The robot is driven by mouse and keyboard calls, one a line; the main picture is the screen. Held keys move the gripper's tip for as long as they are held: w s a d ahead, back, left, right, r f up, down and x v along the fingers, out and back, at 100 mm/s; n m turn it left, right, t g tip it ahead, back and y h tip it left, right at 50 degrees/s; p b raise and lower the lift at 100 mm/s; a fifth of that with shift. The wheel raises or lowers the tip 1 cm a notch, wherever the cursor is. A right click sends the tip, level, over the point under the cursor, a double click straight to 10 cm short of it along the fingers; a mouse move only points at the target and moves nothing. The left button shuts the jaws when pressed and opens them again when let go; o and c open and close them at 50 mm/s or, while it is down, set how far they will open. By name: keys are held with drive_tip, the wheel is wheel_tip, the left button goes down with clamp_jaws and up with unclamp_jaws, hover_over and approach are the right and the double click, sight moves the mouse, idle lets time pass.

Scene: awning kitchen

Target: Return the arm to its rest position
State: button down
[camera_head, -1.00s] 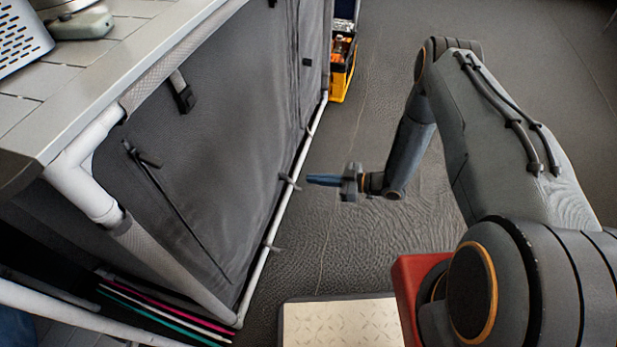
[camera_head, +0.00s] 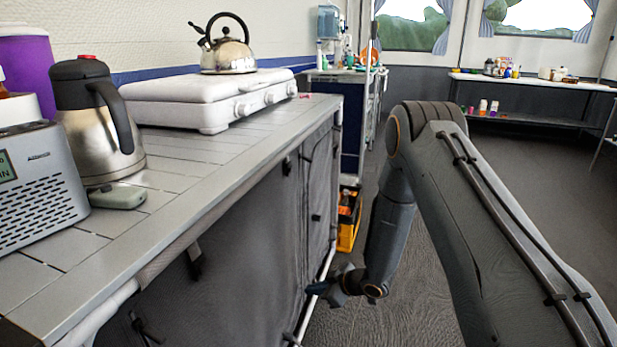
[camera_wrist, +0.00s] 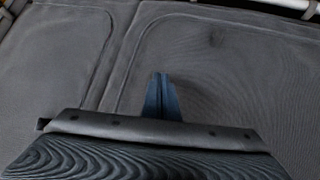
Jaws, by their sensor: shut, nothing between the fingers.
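My gripper (camera_head: 316,289) hangs low in the head view, below the counter top and beside the grey fabric front of the counter. Its fingers point left towards that fabric. In the wrist view the blue fingers (camera_wrist: 161,97) are together, with nothing between them, and the grey fabric front (camera_wrist: 230,60) fills the picture ahead. Whether the fingertips touch the fabric cannot be told. My arm is bent, with its forearm hanging down from the elbow.
The counter (camera_head: 190,170) on the left carries a steel jug (camera_head: 105,130), a grey radio-like box (camera_head: 40,190), a white stove (camera_head: 205,97) and a kettle (camera_head: 228,55). A yellow crate (camera_head: 347,230) stands on the floor past the gripper. Open floor lies to the right.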

drive_tip(key=s+a+r+m+h, duration=0.1)
drive_tip(key=s+a+r+h, duration=0.15)
drive_tip(key=r, duration=0.35)
drive_tip(key=s+a+r+m+h, duration=0.1)
drive_tip(key=s+r, duration=0.3)
drive_tip(key=r, duration=0.2)
drive_tip(key=s+a+r+m+h, duration=0.1)
drive_tip(key=s+r+h, duration=0.15)
drive_tip(key=r, duration=0.35)
drive_tip(key=s+d+r+m+g+h, duration=0.1)
drive_tip(key=s+r+m+g, duration=0.35)
drive_tip(key=s, duration=1.15)
drive_tip(key=s+r+n+g, duration=0.15)
drive_tip(key=s+r, duration=0.55)
drive_tip(key=s, duration=0.8)
drive_tip(key=d+r+m+p, duration=0.3)
drive_tip(key=d+r+p, duration=0.7)
drive_tip(key=r+p, duration=0.3)
drive_tip(key=d+r+m+h+p, duration=0.1)
drive_tip(key=d+r+m+p, duration=0.3)
drive_tip(key=d+r+p, duration=0.7)
wheel_tip(320, 180, up, 2)
drive_tip(key=p, duration=0.5)
drive_tip(key=shift+r, duration=0.25)
